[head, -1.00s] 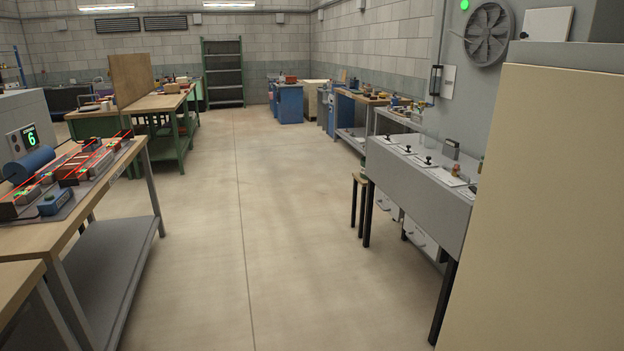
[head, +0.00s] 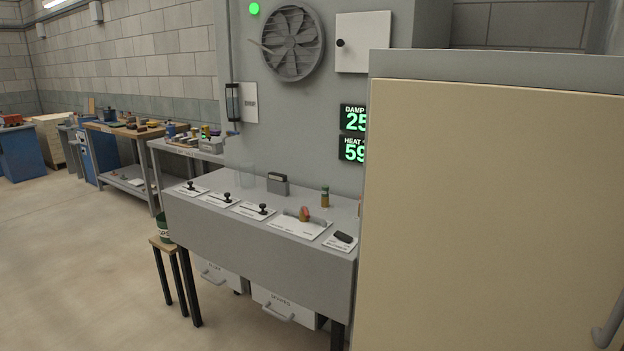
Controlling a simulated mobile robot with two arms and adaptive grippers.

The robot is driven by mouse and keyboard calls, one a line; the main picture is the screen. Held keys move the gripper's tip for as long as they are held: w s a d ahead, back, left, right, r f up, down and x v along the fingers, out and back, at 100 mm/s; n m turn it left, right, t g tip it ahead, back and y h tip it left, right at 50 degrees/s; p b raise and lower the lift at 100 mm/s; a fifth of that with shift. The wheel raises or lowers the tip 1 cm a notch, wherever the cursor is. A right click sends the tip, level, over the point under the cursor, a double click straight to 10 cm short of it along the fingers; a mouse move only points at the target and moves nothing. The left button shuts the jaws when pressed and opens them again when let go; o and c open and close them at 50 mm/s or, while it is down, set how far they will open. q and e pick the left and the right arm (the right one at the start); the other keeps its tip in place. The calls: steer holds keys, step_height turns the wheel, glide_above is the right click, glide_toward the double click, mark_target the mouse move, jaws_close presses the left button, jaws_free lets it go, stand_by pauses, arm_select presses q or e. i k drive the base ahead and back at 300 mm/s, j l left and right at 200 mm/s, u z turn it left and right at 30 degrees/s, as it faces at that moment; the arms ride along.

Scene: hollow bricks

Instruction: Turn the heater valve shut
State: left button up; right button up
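A grey control bench (head: 255,245) stands against a tall grey panel (head: 290,120). On its top, a white plate (head: 298,225) carries a curved grey piece with an orange-red knob (head: 305,213); this may be the heater valve, but its label is too small to read. Several black-knobbed levers (head: 227,197) on white plates stand to its left. A small dark switch (head: 343,237) is on a plate to its right. Green displays read "DAMP" 25 (head: 354,119) and "HEAT" 59 (head: 353,149), their right ends hidden. Neither gripper is in view.
A large cream cabinet (head: 480,220) blocks the right side and hides the bench's right end. A small stool (head: 168,243) with a dark green can (head: 164,227) stands at the bench's left front. Open floor (head: 80,270) lies at left.

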mark_target(306, 212)
steer(key=i+j+z, duration=0.25)
steer(key=j+z, duration=0.25)
steer(key=j, duration=0.2)
steer(key=i+j+z, duration=0.2)
steer(key=j, duration=0.25)
steer(key=k+l, duration=0.05)
